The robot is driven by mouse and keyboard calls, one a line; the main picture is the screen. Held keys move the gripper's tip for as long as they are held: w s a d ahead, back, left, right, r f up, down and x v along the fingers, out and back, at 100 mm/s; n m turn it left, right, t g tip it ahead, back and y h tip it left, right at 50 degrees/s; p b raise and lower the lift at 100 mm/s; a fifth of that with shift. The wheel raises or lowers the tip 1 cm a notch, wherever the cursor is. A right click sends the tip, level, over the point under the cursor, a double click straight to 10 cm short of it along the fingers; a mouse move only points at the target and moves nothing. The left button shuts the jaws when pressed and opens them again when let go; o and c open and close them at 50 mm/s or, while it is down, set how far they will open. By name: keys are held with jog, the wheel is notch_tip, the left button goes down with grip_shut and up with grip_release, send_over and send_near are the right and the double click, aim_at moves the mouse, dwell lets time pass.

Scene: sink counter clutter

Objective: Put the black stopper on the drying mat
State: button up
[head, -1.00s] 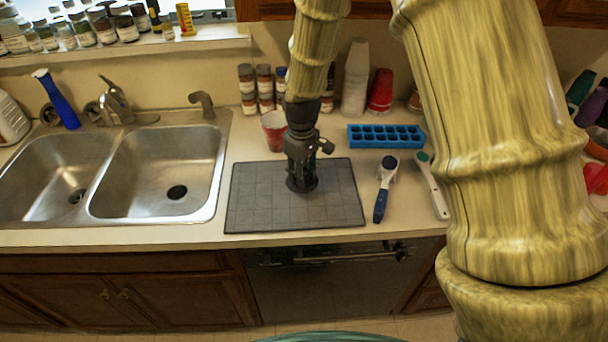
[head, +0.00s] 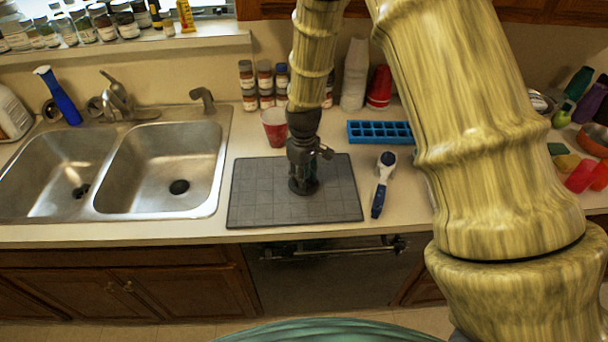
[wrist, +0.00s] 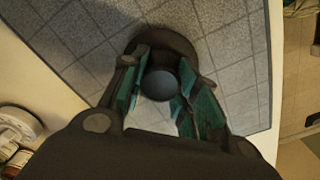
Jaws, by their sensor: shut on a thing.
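The black stopper (head: 303,188) is a dark round disc with a rounded knob on top. My gripper (head: 303,176) is over the middle of the grey tiled drying mat (head: 255,208), pointing down, with its fingers shut on the stopper. In the wrist view the knob of the stopper (wrist: 160,84) sits between the teal finger pads of my gripper (wrist: 162,95), and its wide disc shows beyond them. The mat (wrist: 238,60) lies beneath it. The stopper is at or just above the mat; I cannot tell whether it touches.
The double steel sink (head: 165,160) is left of the mat. A red cup (head: 275,128) stands behind the mat, and a blue ice tray (head: 380,132) lies behind right. A blue-handled brush (head: 381,185) lies right of the mat. The mat's left and front parts are bare.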

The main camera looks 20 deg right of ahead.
jog(key=shift+f, duration=0.15)
jog(key=o, duration=1)
notch_tip(320, 180, up, 12)
jog(key=b, duration=0.4)
jog(key=shift+r, duration=0.2)
